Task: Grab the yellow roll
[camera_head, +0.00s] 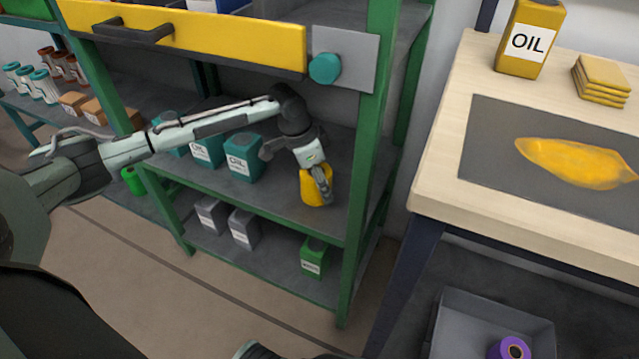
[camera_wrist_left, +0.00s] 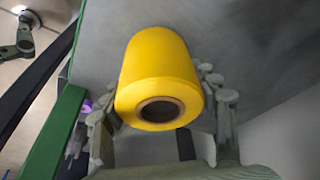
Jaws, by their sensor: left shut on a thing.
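The yellow roll (camera_head: 316,187) is at the right end of the green rack's middle shelf, close to the right front post. My left gripper (camera_head: 320,180) reaches in from the left and is shut on it. In the left wrist view the yellow roll (camera_wrist_left: 160,75) sits between the two fingers of my left gripper (camera_wrist_left: 160,110), with its dark hollow core facing the camera. Whether the roll touches the shelf is hard to tell. My right gripper does not show clearly in either view.
The green rack's right front post (camera_head: 362,190) stands just right of the roll. Teal oil cans (camera_head: 243,157) stand left on the same shelf. A yellow drawer (camera_head: 190,38) hangs above. A wooden workbench (camera_head: 432,190) is at right, with a purple roll (camera_head: 509,349) in a grey bin below.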

